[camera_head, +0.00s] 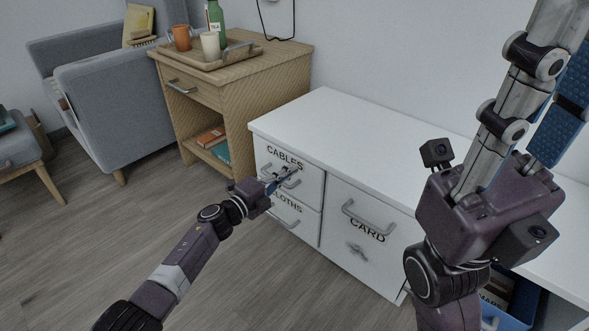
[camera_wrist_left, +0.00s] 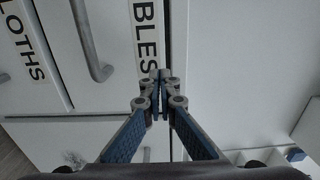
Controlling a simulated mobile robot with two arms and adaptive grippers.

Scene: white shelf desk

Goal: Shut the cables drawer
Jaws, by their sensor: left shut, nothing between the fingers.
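The cables drawer (camera_head: 311,188) is a white front with a black CABLES label and a grey bar handle, at the upper left of the white desk. In the head view it looks nearly in line with the fronts around it; I cannot tell whether a small gap remains. My left gripper (camera_head: 287,177) is shut and empty, its tips in front of the drawer just below the label. In the left wrist view the shut fingertips (camera_wrist_left: 160,76) overlap the end of the label on the drawer front (camera_wrist_left: 118,30); contact is unclear. My right gripper (camera_head: 540,95) is raised at the right, tips out of frame.
The cloths drawer (camera_head: 279,222) lies directly below, and the card door (camera_head: 345,255) is to the right. The desk top (camera_head: 350,125) is bare in front of my right gripper. A wooden cabinet (camera_head: 235,85) with a tray stands left. A blue bin (camera_head: 520,295) is at lower right.

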